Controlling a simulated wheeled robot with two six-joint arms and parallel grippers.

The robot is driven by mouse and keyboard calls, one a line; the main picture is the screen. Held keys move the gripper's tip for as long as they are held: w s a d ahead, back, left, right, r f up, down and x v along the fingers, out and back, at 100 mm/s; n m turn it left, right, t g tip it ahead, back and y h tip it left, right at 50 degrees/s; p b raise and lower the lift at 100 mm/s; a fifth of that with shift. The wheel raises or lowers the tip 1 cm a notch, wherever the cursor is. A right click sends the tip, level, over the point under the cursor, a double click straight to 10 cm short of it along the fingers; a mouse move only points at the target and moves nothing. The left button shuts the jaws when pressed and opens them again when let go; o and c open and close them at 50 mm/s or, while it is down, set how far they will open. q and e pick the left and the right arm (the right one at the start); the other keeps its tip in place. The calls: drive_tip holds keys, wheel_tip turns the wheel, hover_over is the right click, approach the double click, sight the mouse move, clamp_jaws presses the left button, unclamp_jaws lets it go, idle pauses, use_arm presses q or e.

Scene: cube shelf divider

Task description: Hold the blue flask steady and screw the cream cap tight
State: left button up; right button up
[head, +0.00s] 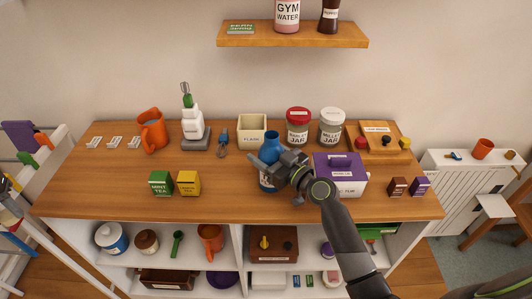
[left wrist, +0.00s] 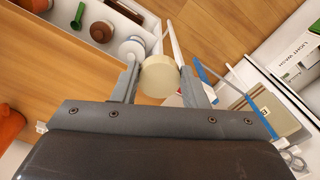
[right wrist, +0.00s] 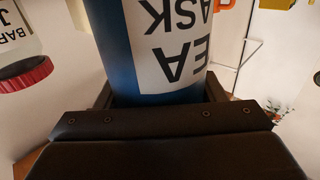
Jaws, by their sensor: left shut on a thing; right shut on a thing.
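The blue flask (head: 272,144) is upright above the middle of the wooden counter, its neck bare with no cap on it. My right gripper (head: 279,168) is shut around its body from the front right. In the right wrist view the flask's white label (right wrist: 175,35) appears upside down between the fingers. I cannot tell whether its base touches the counter. The cream cap (left wrist: 159,78) is between the fingers of my left gripper (left wrist: 159,85), which is shut on it, away from the flask. The left gripper is not in the head view.
A purple box (head: 340,174) stands close right of the flask. Behind are a cream bin (head: 252,128), a red-lidded jar (head: 298,128) and a white-lidded jar (head: 331,127). Green (head: 160,183) and yellow (head: 188,183) tea boxes stand left. The counter between them and the flask is clear.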

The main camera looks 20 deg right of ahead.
drive_tip(key=o, duration=1.2)
drive_tip(key=shift+c, duration=0.2)
drive_tip(key=v, duration=1.2)
